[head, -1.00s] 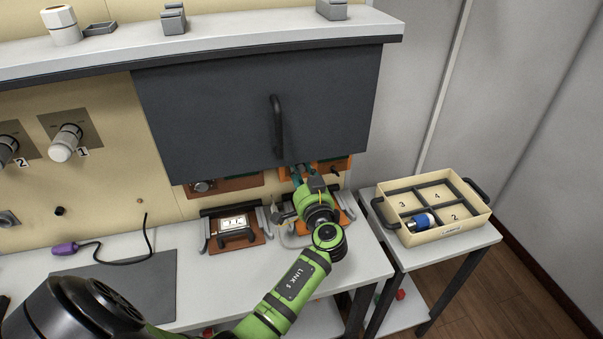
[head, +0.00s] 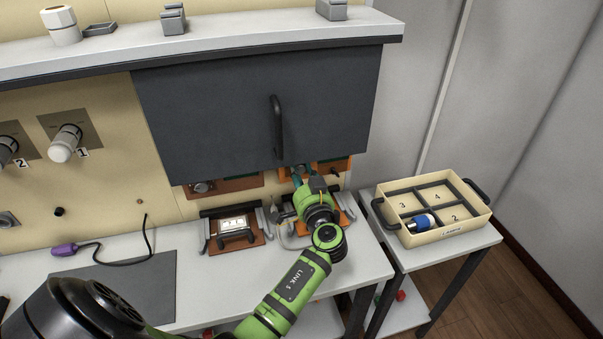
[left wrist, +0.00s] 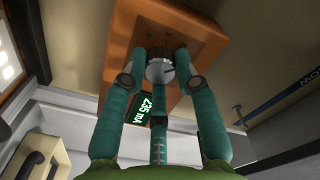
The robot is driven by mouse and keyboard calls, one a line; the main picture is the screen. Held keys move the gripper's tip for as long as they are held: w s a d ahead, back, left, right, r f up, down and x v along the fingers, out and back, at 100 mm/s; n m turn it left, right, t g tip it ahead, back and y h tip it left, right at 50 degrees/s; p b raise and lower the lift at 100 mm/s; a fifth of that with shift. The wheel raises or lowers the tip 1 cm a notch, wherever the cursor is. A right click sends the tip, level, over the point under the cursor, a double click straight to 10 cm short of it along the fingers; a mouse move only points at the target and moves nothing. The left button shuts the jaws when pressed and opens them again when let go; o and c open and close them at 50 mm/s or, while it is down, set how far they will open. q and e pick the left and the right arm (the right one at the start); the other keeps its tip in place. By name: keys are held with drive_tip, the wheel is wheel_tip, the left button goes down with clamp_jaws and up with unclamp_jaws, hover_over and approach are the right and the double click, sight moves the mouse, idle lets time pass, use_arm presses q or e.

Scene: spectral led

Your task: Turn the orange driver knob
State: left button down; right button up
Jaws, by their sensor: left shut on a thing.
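The orange driver (head: 336,167) is a box on the wall under the dark cabinet door, partly hidden by my left gripper (head: 299,174) in the head view. In the left wrist view the driver (left wrist: 190,30) carries a silver-grey knob (left wrist: 160,70) with a dark pointer line. My left gripper's teal fingers (left wrist: 160,58) are around the knob and shut on it. A green-lit display (left wrist: 146,108) on the driver appears upside down and seems to read 235 mA. My right gripper is not in view.
The dark cabinet door (head: 255,105) hangs closely above my gripper. A divided tray (head: 463,232) is on the side table.

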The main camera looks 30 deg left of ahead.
use_arm(q)
drive_tip(key=shift+s+f, duration=0.15)
drive_tip(key=shift+f, duration=0.35)
drive_tip(key=c, duration=0.9)
unclamp_jaws()
drive_tip(key=shift+c, duration=0.2)
drive_tip(key=shift+a+r, duration=0.1)
drive_tip(key=shift+r, duration=0.1)
drive_tip(key=shift+r, duration=0.1)
drive_tip(key=shift+s+d, duration=0.1)
drive_tip(key=shift+d, duration=0.2)
drive_tip(key=v, duration=1.1)
drive_tip(key=shift+s, duration=0.2)
drive_tip(key=shift+d, duration=0.1)
